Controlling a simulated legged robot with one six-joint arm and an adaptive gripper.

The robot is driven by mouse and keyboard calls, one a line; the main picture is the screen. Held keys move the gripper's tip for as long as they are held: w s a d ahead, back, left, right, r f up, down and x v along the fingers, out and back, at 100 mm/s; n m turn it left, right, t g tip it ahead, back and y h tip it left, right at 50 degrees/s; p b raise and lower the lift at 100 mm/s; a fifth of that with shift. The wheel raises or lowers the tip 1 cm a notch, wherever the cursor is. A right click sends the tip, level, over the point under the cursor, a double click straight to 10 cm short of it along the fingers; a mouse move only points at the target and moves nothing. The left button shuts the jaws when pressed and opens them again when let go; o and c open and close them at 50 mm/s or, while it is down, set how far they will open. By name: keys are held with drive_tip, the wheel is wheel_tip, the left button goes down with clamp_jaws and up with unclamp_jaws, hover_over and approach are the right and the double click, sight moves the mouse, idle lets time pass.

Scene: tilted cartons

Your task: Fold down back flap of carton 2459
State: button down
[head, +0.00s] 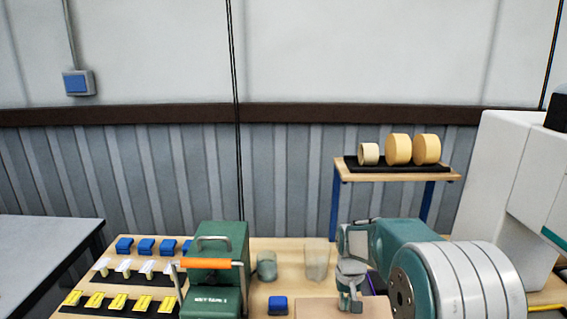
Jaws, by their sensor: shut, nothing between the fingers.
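A tan carton-like surface (318,309) shows at the bottom edge of the head view, cut off by the frame. No number can be read on it, so I cannot tell whether it is carton 2459. Its flaps cannot be told apart, and a back flap cannot be made out. My gripper (350,303) points down at this tan surface, in front of it or just over it. Its fingers are together and nothing shows between them. I cannot tell whether the fingertips touch the cardboard. My arm comes in from the lower right and hides what lies behind it.
A green machine (214,262) with an orange handle stands on the wooden table (285,246). Blue, white and yellow items lie in rows at left. Two clear containers (316,262) and a blue block (278,305) stand nearby. A shelf (345,161) behind holds tan rolls (399,149).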

drive_tip(key=shift+f, duration=0.15)
drive_tip(key=shift+r, duration=3.5)
